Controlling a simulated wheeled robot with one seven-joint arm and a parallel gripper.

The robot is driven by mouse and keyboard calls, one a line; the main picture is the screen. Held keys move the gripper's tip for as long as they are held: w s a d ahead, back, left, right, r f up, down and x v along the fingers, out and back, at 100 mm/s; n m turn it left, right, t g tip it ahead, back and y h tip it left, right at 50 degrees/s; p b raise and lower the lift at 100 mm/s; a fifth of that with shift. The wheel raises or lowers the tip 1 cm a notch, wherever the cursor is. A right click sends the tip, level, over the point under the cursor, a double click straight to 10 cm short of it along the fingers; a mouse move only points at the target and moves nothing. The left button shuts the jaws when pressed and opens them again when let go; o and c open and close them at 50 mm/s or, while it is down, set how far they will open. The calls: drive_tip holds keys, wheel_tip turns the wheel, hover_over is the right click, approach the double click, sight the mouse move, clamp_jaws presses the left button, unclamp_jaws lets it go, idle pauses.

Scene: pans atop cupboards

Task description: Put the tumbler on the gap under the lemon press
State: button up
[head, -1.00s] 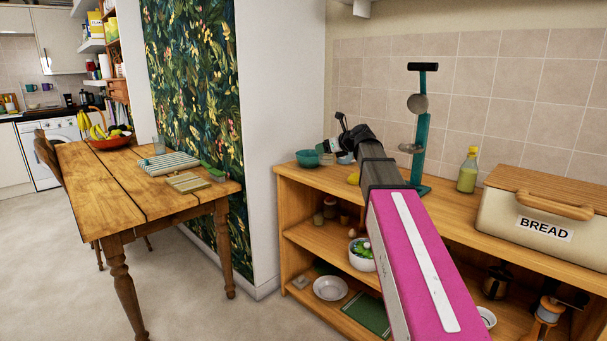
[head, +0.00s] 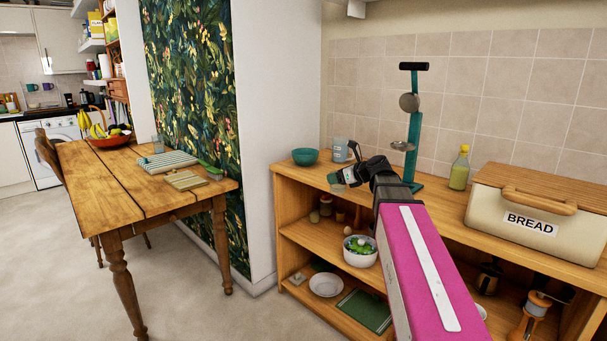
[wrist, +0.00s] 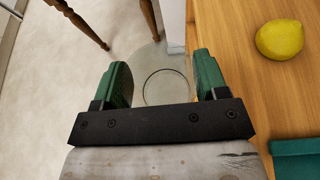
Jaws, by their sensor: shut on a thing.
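The lemon press (head: 416,150) is a tall teal stand with a black handle and a metal cup, upright on the wooden counter. Its teal base (wrist: 295,160) shows at the lower right of the wrist view. My gripper (wrist: 162,72) has green fingers closed around the clear glass tumbler (wrist: 165,88), a see-through round shape between them. In the head view my gripper (head: 350,175) is left of the press, by the counter's front edge. The tumbler is hard to make out there. The gap under the press cup is partly hidden by my arm.
A lemon (wrist: 280,40) lies on the counter, right of my gripper. A teal bowl (head: 305,157) and a glass jug (head: 341,150) stand behind. A bottle (head: 459,168) and the bread bin (head: 515,223) stand right of the press. Shelves below hold dishes.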

drive_tip(key=s+d+f, duration=0.3)
drive_tip(key=s+f, duration=0.3)
drive_tip(key=f, duration=0.1)
drive_tip(key=s+d+f+n+g+y, duration=0.1)
drive_tip(key=s+d+f, duration=0.2)
drive_tip(key=s+f, duration=0.3)
drive_tip(key=shift+s+f, duration=0.35)
drive_tip(key=shift+f, duration=0.55)
drive_tip(key=shift+d, duration=0.1)
